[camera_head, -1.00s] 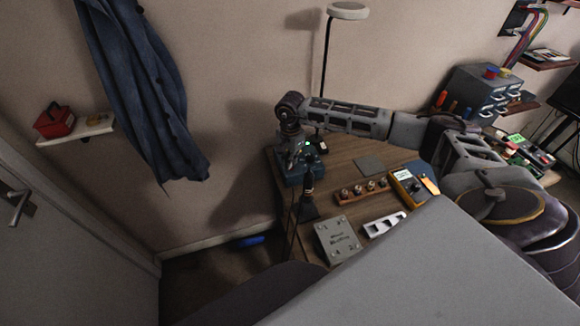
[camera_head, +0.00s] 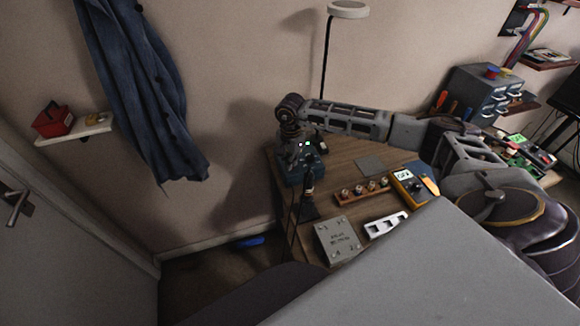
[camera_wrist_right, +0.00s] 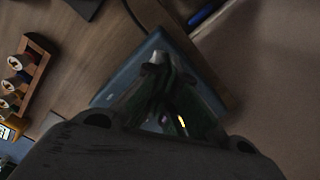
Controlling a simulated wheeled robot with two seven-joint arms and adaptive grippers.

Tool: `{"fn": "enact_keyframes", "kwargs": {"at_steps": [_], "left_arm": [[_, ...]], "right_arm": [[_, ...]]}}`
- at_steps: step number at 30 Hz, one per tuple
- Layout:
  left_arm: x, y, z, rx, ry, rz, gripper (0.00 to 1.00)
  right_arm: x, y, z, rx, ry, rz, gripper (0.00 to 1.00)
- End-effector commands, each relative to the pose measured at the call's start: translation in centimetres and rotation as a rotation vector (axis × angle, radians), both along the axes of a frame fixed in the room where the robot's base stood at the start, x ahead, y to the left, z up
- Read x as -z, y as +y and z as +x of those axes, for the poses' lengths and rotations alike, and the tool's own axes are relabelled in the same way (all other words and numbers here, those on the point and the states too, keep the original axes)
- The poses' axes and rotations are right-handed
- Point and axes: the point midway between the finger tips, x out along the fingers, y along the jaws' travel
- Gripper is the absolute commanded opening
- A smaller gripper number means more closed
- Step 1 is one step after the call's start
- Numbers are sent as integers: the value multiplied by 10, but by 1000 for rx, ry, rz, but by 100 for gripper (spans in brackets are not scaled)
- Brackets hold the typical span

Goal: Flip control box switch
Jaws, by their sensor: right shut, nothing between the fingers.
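The control box (camera_head: 300,174) is a small blue box at the far left corner of the wooden table. A small pale light or highlight shows on its top. My right gripper (camera_head: 293,137) is directly at the box's top, reaching in from the right and pointing down. In the right wrist view the blue box (camera_wrist_right: 116,92) lies beneath the gripper (camera_wrist_right: 165,85), whose fingers are shut and empty. A small pale tip shows by the fingertips; I cannot tell whether it is the switch. An orange glow shows between the finger links. My left gripper is out of view.
A wooden rack of knobs (camera_head: 362,192), a yellow multimeter (camera_head: 408,184), a grey plate (camera_head: 338,240) and a silver bracket (camera_head: 386,223) sit on the table (camera_head: 340,153). A lamp (camera_head: 347,10) stands behind. A blue coat hangs on the wall at left.

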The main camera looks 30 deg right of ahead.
Motion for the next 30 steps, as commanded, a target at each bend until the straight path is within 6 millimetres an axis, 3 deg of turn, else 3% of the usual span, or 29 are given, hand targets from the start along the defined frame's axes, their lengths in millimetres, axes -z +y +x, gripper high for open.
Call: {"fn": "enact_keyframes", "kwargs": {"at_steps": [20,30], "left_arm": [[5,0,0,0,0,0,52],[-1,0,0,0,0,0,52]], "right_arm": [[7,0,-1,0,2,-1,0],[-3,0,-1,0,2,0,0]]}}
